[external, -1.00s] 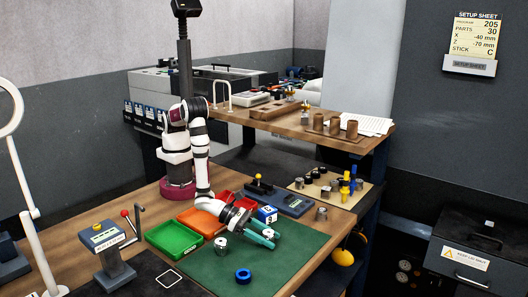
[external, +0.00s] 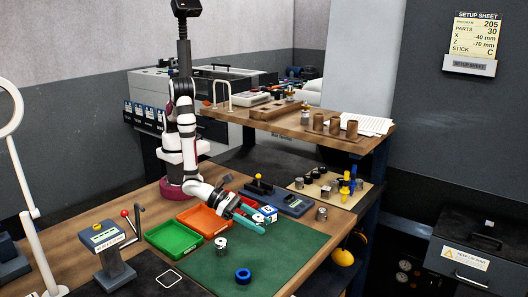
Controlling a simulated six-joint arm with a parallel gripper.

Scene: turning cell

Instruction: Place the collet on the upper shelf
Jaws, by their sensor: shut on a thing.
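The upper shelf (external: 283,122) is the raised wooden board at the back, above and to the right of my gripper. A silver cylindrical part (external: 221,246) stands on the mat, apart from the gripper.
A blue ring (external: 243,275) lies on the green mat (external: 290,250). A green tray (external: 174,240) and an orange tray (external: 203,221) are left of the gripper. The shelf bears brown cylinders (external: 334,126), papers (external: 366,124) and a wooden block (external: 270,110). Its front middle has free room.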

